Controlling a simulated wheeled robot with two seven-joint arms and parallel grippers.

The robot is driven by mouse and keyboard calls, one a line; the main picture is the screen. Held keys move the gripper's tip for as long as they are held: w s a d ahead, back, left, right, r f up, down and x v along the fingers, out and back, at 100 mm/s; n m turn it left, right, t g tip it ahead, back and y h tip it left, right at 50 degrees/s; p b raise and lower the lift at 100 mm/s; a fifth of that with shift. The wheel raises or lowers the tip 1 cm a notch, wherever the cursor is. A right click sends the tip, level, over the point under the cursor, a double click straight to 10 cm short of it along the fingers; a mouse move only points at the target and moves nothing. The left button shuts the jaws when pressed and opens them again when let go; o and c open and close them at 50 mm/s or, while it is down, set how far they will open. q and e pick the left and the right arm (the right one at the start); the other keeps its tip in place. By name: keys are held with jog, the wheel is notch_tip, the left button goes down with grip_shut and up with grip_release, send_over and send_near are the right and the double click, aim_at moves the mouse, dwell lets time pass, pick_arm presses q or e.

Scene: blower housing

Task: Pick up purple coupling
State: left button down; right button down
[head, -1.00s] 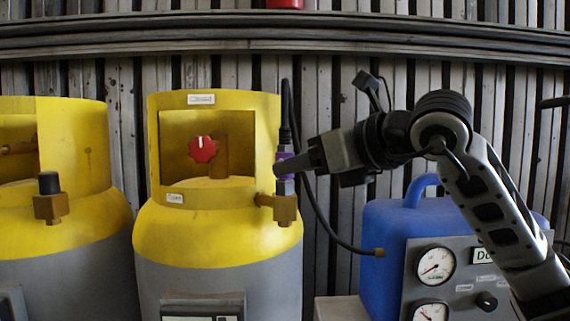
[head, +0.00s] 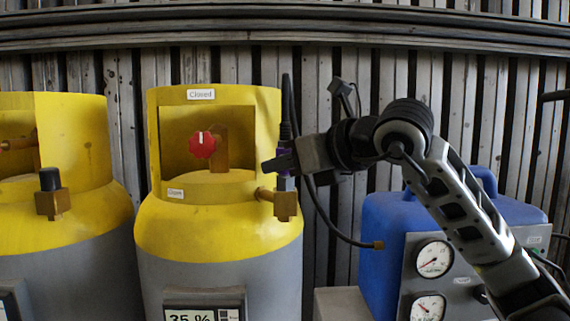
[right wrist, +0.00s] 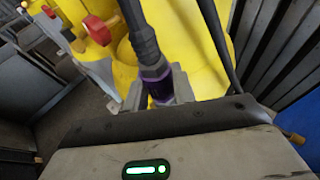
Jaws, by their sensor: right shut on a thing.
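The purple coupling (right wrist: 158,85) sits at the lower end of a black hose in the right wrist view. In the head view the coupling (head: 284,151) is mostly hidden behind my right gripper (head: 273,165). It is upright, above the silver stub (head: 286,184) of the brass valve (head: 285,204) on the middle yellow-and-grey cylinder (head: 218,240). My right gripper is shut on the coupling, coming in from the right. Whether the coupling is seated on the stub or just above it, I cannot tell. My left gripper is not in view.
A red knob (head: 202,145) is inside the cylinder's yellow collar. Another yellow cylinder (head: 75,220) stands at the left. A blue machine with gauges (head: 385,240) stands at the right. A black hose (head: 325,222) hangs between the cylinder and the machine.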

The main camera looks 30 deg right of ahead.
aim_at(289, 136)
jog(key=shift+r, duration=0.15)
jog(key=r, duration=0.3)
jog(key=shift+s+r+p, duration=0.2)
jog(key=shift+r+p, duration=0.15)
jog(key=shift+r, duration=0.05)
jog(key=s+r+p, duration=0.1)
jog(key=s+r, duration=0.8)
jog(key=s, duration=0.4)
jog(key=shift+s+a, duration=0.3)
jog(key=shift+a, duration=0.15)
jog(key=shift+f, duration=0.1)
